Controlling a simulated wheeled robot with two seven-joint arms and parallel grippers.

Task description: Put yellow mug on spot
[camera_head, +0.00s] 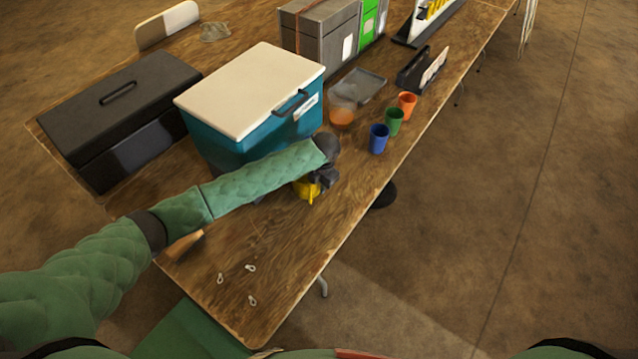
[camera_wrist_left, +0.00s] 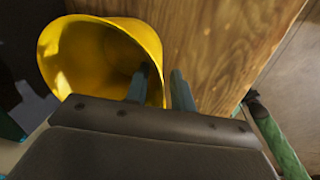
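The yellow mug (camera_head: 308,192) stands on the wooden table near the front edge, partly hidden by my left gripper (camera_head: 325,172). In the left wrist view, the mug (camera_wrist_left: 85,55) shows its open mouth. My left gripper (camera_wrist_left: 162,90) has one finger inside the mouth and the other outside, with the mug's wall between them. The fingers are apart, and a gap shows between the wall and the outer finger. I cannot make out a marked spot. My right gripper is not in view.
Blue (camera_head: 378,138), green (camera_head: 394,121) and orange (camera_head: 407,105) cups stand in a row along the table edge. A teal cooler (camera_head: 215,140) and a black toolbox (camera_head: 110,150) stand behind my left arm. Small metal pieces (camera_head: 250,268) lie near the front corner.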

